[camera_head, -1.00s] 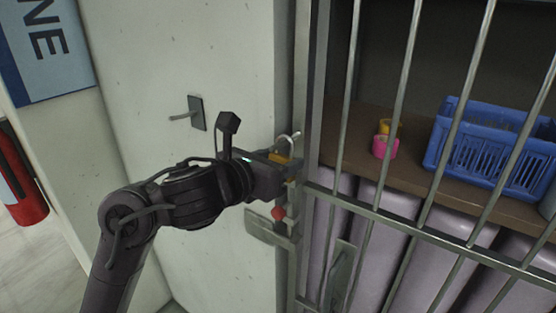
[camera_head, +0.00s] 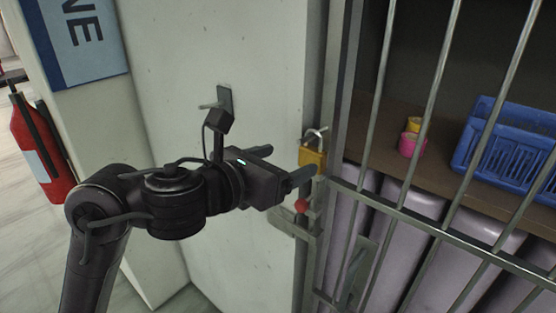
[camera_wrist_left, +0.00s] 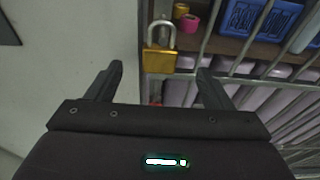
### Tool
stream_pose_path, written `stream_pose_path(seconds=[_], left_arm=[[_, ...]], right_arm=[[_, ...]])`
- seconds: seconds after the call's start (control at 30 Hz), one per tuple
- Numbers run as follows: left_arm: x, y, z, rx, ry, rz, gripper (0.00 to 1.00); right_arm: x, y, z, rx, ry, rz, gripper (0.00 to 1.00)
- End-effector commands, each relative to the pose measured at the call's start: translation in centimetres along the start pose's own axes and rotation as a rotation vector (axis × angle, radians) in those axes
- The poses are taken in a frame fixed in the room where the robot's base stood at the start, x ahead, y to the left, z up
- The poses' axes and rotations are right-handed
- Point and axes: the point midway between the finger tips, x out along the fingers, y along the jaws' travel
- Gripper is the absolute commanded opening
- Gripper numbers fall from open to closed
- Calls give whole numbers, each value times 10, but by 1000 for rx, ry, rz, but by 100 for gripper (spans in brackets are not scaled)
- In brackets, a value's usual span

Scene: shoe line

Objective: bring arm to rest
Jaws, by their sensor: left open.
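My left gripper (camera_head: 284,165) is open and empty, just left of a brass padlock (camera_head: 312,157) on the barred gate in the head view. In the left wrist view the padlock (camera_wrist_left: 160,58) is ahead, beyond the two spread fingers (camera_wrist_left: 158,82) and apart from them. Its steel shackle stands up above the body; I cannot tell whether the shackle is closed. A red knob (camera_head: 301,206) sits just below the padlock beside the latch plate (camera_head: 290,222). My right gripper is not in view.
A barred metal gate (camera_head: 437,225) fills the right side. Behind it a shelf holds a blue basket (camera_head: 515,150) and pink (camera_head: 409,146) and yellow rolls. A wall with a handle (camera_head: 224,98) stands behind my arm. A red extinguisher (camera_head: 38,150) is at far left.

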Motion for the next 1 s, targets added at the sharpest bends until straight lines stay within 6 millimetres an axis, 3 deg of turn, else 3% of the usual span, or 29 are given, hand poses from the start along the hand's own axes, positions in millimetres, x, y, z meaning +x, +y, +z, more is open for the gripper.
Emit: stream_pose_path(seconds=[0.17, 0.27, 0.37, 0.53, 0.7, 0.8, 1.0], left_arm=[[-11, 1, -6, -68, 2, 9, 74], [-9, 6, -22, -293, 2, 45, 74], [-7, 18, -52, -678, 1, 129, 74], [-20, 46, -133, -1461, -21, 393, 74], [-57, 59, -228, -2138, -113, 769, 74], [-82, 57, -272, -2401, -195, 981, 74], [-128, 44, -334, -2729, -390, 1361, 74]], right_arm=[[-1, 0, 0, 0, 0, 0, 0], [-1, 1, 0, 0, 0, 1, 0], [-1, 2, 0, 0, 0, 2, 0], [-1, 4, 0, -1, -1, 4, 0], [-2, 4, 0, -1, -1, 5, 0], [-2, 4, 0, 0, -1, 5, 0], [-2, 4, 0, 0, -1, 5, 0]])
